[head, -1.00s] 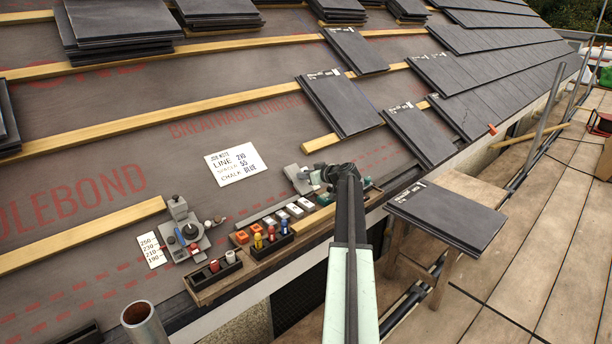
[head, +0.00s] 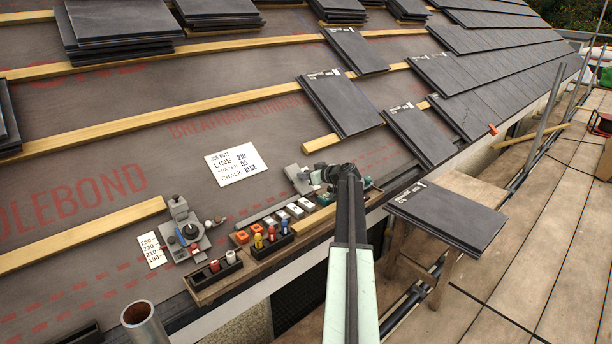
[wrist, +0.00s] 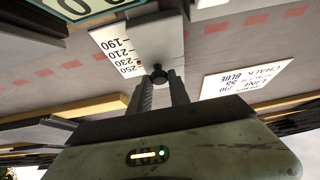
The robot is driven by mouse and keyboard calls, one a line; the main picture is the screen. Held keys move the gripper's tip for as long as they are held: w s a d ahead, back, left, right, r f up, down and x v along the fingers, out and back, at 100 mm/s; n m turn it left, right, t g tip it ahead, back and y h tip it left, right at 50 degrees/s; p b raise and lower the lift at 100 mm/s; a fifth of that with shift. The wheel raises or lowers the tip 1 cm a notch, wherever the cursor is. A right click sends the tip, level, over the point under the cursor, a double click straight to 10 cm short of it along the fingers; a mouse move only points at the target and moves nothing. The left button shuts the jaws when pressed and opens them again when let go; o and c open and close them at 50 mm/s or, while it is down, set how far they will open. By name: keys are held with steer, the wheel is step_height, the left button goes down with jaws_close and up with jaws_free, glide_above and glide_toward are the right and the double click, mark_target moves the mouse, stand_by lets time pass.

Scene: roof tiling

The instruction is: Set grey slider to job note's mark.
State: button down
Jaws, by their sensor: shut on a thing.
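My gripper (wrist: 160,84) is shut on a small dark round knob (wrist: 158,74) of the grey slider in the wrist view. The pale scale plate (wrist: 118,48) beside it reads 190, 210, 230 and 250. The knob is near the 250 end; a small red mark lies by the 230 and 250 lines, its exact reading unclear. In the head view my gripper (head: 326,178) is at the grey slider unit (head: 298,177), whose scale I cannot read there. The white job note (head: 236,166) reads LINE 210, a spacer line of 55 and CHALK BLUE; it also shows in the wrist view (wrist: 245,77).
A holder of coloured chalks (head: 270,242) and several small blocks stand left of my arm. Another grey device (head: 187,232) sits farther left beside a scale card (head: 152,249). A green plate with large digits (wrist: 85,6) is close by in the wrist view. Slates (head: 340,105) lie behind.

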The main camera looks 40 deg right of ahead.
steer(key=shift+s+a+f+b, duration=0.1)
steer(key=shift+s+f+b, duration=0.55)
steer(key=shift+s+b, duration=0.1)
steer(key=shift+s, duration=0.1)
steer(key=c, duration=1.2)
jaws_free()
steer(key=shift+r, duration=0.1)
steer(key=shift+c, duration=0.2)
steer(key=p+v, duration=0.3)
steer(key=v, duration=0.4)
steer(key=shift+s+r, duration=0.2)
steer(key=shift+s, duration=0.2)
